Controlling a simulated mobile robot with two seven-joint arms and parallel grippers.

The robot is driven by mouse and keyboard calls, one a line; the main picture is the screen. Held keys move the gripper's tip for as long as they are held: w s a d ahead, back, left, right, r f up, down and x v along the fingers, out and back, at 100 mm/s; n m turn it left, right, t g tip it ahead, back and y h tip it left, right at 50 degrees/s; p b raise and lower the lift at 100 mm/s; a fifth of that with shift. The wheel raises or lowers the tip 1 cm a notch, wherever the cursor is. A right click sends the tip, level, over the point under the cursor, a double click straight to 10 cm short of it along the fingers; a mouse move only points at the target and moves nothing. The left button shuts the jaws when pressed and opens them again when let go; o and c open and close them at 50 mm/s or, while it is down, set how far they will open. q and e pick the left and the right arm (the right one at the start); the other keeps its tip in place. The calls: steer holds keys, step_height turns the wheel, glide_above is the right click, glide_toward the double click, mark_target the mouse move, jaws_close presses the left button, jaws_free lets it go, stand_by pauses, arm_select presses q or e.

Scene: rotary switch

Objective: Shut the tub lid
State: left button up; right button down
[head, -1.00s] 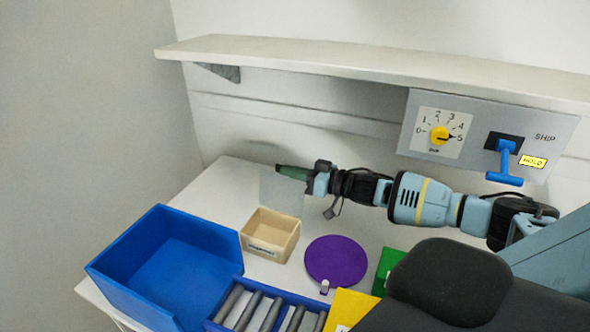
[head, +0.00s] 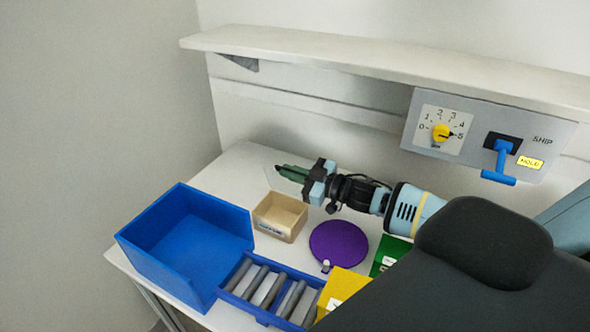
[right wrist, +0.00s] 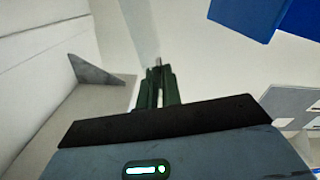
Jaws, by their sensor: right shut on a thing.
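The tub (head: 289,232) is a small tan open box with a pale label on its front, standing on the table in the head view. Its lid (head: 270,181) looks like a thin see-through sheet, raised at the tub's back edge; its outline is faint. My right gripper (head: 285,171) is above and behind the tub, with its dark green fingers shut on the lid's upper part. In the right wrist view the fingers (right wrist: 156,84) are close together, with the pale lid (right wrist: 140,32) extending beyond them. My left gripper is not in view.
A large blue bin (head: 185,285) stands left of the tub. A blue tray (head: 240,302) of grey bars is in front. A purple disc (head: 338,243) lies to the right. A shelf (head: 380,62) and panel with a dial (head: 442,132) are above.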

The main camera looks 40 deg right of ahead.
stand_by(0.3)
steer(key=c, duration=1.6)
jaws_free()
steer(key=shift+s, duration=0.1)
steer(key=v, duration=0.7)
steer(key=shift+s+d, duration=0.15)
steer(key=shift+s, duration=0.1)
steer(key=shift+d+f, duration=0.1)
